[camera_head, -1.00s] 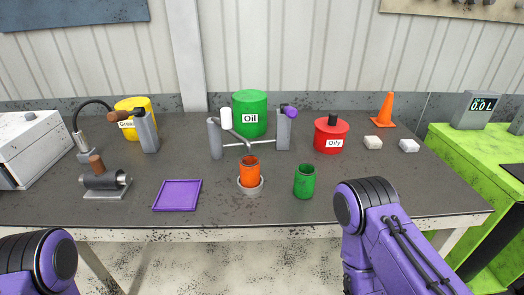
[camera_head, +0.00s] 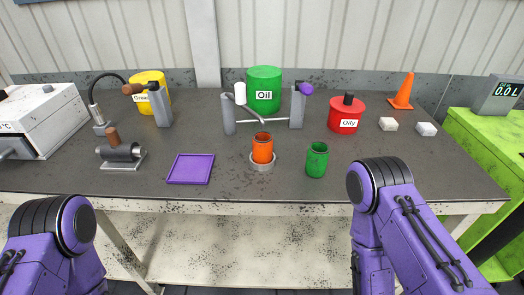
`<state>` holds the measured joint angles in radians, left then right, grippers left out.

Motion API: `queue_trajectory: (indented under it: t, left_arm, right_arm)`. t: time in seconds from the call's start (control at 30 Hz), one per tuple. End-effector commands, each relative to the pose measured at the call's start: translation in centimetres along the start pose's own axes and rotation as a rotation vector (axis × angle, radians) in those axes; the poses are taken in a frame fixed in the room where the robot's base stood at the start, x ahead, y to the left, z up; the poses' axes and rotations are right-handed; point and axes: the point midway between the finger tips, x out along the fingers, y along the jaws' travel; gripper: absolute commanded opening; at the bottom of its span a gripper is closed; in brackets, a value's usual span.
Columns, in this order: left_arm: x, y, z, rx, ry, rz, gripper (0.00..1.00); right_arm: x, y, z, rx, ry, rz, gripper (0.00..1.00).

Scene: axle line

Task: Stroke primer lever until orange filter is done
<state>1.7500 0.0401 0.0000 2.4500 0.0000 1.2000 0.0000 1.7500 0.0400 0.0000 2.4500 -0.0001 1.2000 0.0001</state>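The orange filter (camera_head: 262,150) stands upright in a small grey ring holder (camera_head: 262,168) on the table, its top open. A right grey post (camera_head: 297,108) carries a short lever with a purple grip (camera_head: 306,89); which part is the primer lever is not labelled. The green oil drum (camera_head: 264,78) stands behind. Both my arms enter at the bottom, bent, away from these things; neither gripper is in view. Any filling inside the filter cannot be made out.
A green jar (camera_head: 316,163), purple tray (camera_head: 191,168) and red Oily can (camera_head: 346,118) stand nearby. The yellow grease drum (camera_head: 150,84), roller stand (camera_head: 121,153) and white box (camera_head: 42,115) are left.

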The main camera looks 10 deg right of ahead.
Motion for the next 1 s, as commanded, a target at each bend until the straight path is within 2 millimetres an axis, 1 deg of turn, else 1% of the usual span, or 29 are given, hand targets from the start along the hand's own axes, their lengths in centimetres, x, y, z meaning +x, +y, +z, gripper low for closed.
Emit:
queue_trajectory:
  t: [0.03,0.1,1.0]
  left_arm:
    - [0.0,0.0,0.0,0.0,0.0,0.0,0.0]
    - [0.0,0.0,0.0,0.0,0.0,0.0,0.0]
    - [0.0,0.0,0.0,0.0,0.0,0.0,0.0]
  right_arm:
    - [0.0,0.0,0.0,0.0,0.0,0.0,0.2]
    - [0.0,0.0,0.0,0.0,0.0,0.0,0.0]
    - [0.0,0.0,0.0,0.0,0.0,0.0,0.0]
